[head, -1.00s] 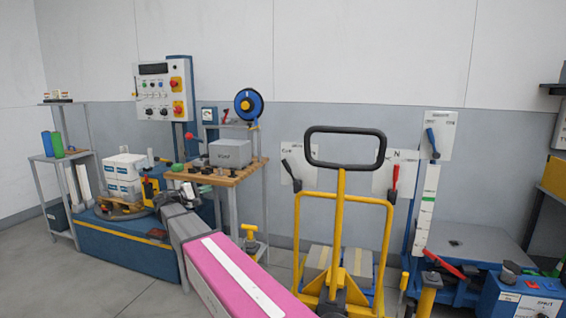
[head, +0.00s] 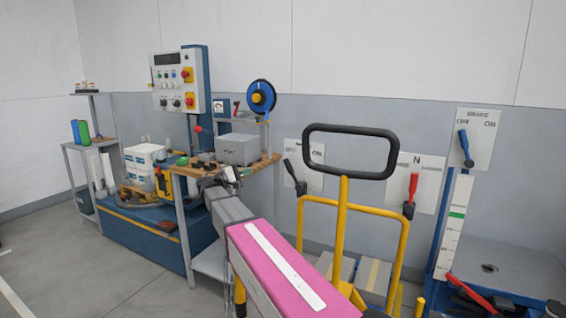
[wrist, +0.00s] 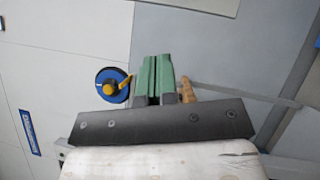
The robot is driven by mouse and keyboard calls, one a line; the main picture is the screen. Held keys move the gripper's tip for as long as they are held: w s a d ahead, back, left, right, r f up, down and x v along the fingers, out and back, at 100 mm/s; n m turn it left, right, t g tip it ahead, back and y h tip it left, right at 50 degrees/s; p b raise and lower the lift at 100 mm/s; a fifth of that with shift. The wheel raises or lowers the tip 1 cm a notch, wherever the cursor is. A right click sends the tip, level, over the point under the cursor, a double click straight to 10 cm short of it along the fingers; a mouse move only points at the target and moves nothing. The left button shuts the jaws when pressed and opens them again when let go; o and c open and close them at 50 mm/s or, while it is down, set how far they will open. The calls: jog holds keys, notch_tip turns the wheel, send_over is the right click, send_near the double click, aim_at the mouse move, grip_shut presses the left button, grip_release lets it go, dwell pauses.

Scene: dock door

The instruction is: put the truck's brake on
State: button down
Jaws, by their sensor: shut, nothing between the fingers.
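The brake panel (head: 479,139) is a white plate marked BRAKE, OFF and ON, at the right of the head view. Its blue lever (head: 465,147) leans up to the left, toward OFF. The yellow pallet truck (head: 342,230) with its black loop handle (head: 350,130) stands in front of the wall. My gripper shows small in the head view (head: 228,177), beside the wooden bench and far left of the brake lever. In the wrist view its green fingers (wrist: 153,80) are together with nothing between them.
A panel with a black lever (head: 290,170) and one marked N with a red lever (head: 411,190) are on the wall. A grey box (head: 237,150) sits on the bench (head: 262,167). A blue-yellow reel (head: 258,97) shows behind. The truck handle stands between my arm and the brake panel.

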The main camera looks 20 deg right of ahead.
jog(key=s+x, duration=0.2)
jog(key=x, duration=1)
jog(key=shift+s+d+r, duration=0.25)
jog(key=shift+d+r, duration=0.2)
jog(key=shift+d, duration=0.15)
jog(key=shift+s+r, duration=0.1)
jog(key=s+d+r+m+y, duration=0.3)
jog(key=s+d+m+y, duration=0.4)
jog(key=s+d+m, duration=0.2)
jog(key=shift+s+d+m, duration=0.3)
jog(key=shift+s+d, duration=0.4)
